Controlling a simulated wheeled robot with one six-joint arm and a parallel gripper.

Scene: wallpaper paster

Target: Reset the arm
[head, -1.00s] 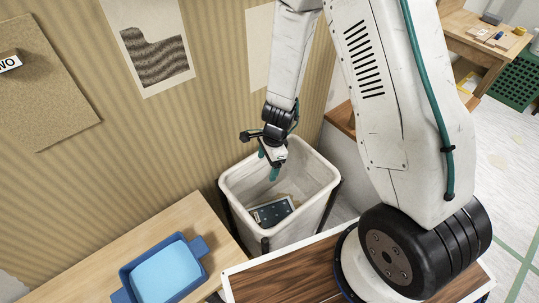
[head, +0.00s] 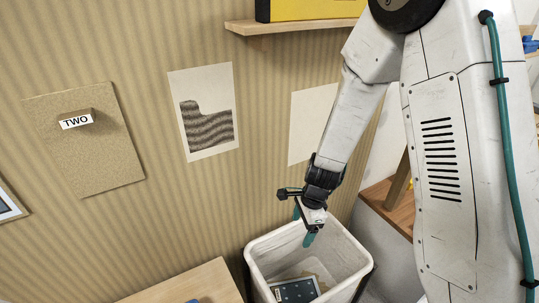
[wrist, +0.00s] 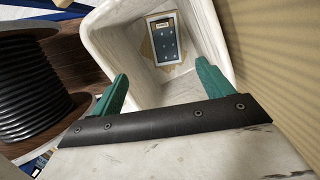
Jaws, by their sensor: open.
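A dark framed panel with light dots (head: 296,290) lies inside the bin. It also shows at the bin's bottom in the wrist view (wrist: 165,40), well below the fingers.
A corkboard with a "TWO" label (head: 90,150) and two paper sheets (head: 207,112) are on the striped wall. A wooden shelf (head: 290,27) carries a yellow case (head: 310,9). A wooden table (head: 190,285) stands left of the bin.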

